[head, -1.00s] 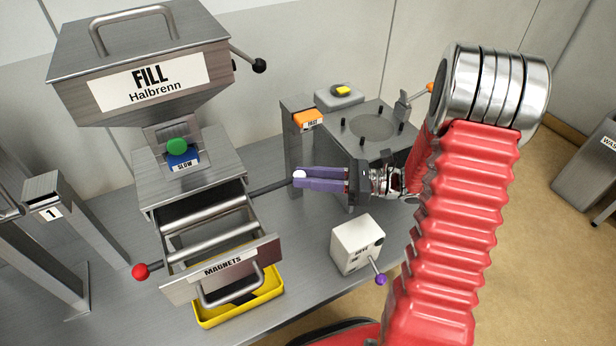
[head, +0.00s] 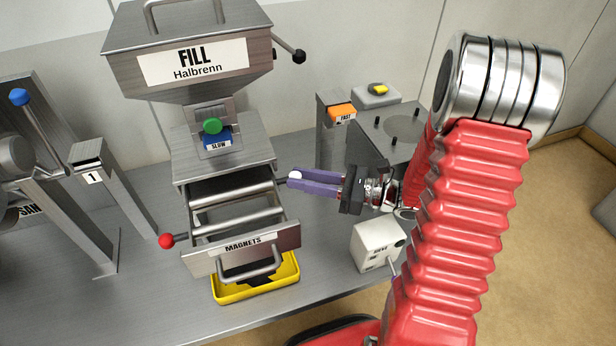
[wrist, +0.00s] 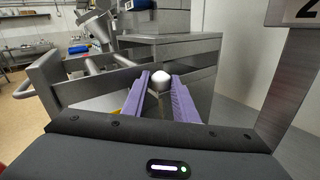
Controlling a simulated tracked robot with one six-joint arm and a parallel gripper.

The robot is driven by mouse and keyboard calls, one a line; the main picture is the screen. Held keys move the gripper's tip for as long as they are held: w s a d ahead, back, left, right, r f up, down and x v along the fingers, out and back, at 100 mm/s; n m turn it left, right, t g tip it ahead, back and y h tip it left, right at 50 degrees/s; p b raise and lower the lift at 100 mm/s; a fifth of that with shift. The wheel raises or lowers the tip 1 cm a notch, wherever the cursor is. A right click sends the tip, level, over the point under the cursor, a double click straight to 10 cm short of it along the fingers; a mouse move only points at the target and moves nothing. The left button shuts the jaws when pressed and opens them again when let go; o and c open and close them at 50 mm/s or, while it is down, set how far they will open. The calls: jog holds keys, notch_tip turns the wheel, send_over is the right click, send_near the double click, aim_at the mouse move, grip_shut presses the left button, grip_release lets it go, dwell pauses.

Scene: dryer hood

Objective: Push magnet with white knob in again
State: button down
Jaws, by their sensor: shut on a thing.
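The white knob (head: 296,175) is at the right side of the open drawer labelled MAGNETS (head: 240,250). A short bit of dark rod shows between knob and drawer. My gripper (head: 293,180) has its purple fingers shut around the knob, from the right. In the wrist view the round white knob (wrist: 161,77) sits between the fingertips, close to the drawer's grey side wall. Two metal bars cross the drawer; the front one (head: 240,219) ends at a red knob (head: 166,241) outside the left wall. The magnet's part inside the drawer is partly hidden.
A yellow tray (head: 228,295) lies under the drawer front. The FILL hopper (head: 190,62) with its black-knobbed lever (head: 298,56) rises above. A small white box (head: 372,247) stands front right, below my gripper. A post with an orange button (head: 341,113) is behind the gripper.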

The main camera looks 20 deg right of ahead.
jog(key=shift+a, duration=0.25)
jog(key=c, duration=1.5)
grip_release()
jog(key=shift+o, duration=0.2)
jog(key=v, duration=1.4)
jog(key=shift+f, duration=0.15)
